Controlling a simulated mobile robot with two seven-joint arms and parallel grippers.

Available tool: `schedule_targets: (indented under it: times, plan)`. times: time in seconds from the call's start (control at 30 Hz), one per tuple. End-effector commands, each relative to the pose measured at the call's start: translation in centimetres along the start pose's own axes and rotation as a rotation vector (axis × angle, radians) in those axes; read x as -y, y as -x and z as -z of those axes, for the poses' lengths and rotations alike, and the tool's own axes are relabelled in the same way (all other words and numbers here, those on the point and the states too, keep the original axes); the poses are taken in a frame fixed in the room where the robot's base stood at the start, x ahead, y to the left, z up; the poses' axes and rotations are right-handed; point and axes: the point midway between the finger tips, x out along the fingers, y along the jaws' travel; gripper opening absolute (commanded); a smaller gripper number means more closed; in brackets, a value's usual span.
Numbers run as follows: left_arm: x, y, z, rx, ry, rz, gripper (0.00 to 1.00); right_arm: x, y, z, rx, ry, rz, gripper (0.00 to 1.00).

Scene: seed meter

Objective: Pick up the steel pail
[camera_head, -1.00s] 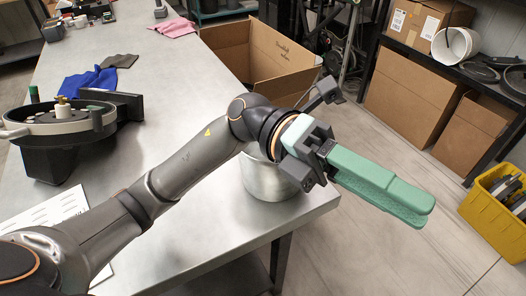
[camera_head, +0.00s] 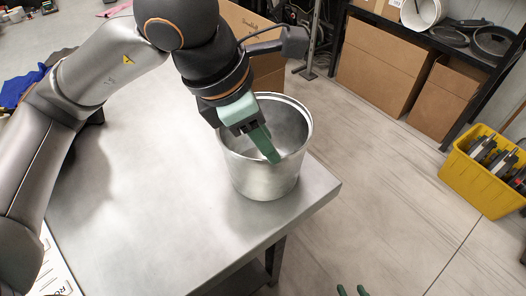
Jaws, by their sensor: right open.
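The steel pail (camera_head: 262,182) stands upright on the metal table near its front right corner, with its open mouth facing up. My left gripper (camera_head: 271,155) is at the pail, pointing down over its mouth. A green finger crosses the opening and its tip shows near the front rim. The fingers overlap in this view, so I cannot tell whether they are apart or closed on the pail wall. The arm and gripper hide part of the far left rim. My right gripper (camera_head: 351,291) shows only as two green fingertips, apart and empty, at the bottom edge, clear of the pail.
The metal table (camera_head: 150,215) is bare left of the pail, with a printed sheet (camera_head: 55,270) at lower left. A cardboard box (camera_head: 265,72) stands behind the table. A yellow crate (camera_head: 468,186) is on the floor at right. The floor between is clear.

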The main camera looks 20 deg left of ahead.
Motion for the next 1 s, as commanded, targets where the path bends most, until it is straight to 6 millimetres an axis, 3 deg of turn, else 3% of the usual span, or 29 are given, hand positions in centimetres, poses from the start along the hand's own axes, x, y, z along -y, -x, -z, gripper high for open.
schedule_targets:
  times: [0.6, 0.87, 1.0]
  plan:
    - [0.6, -7.1, 0.3, 0.001, -0.001, 0.005, 0.40, -0.1, 0.5, -0.2, 0.002, -0.002, -0.004, 0.50]
    - [0.5, -7.5, 0.3, 0.002, -0.001, 0.003, 0.40, -0.2, 0.5, -0.3, 0.005, -0.002, -0.005, 0.50]
    - [0.5, -7.5, 0.3, 0.002, -0.001, 0.003, 0.27, -0.2, 0.4, -0.3, 0.006, -0.002, -0.005, 0.50]
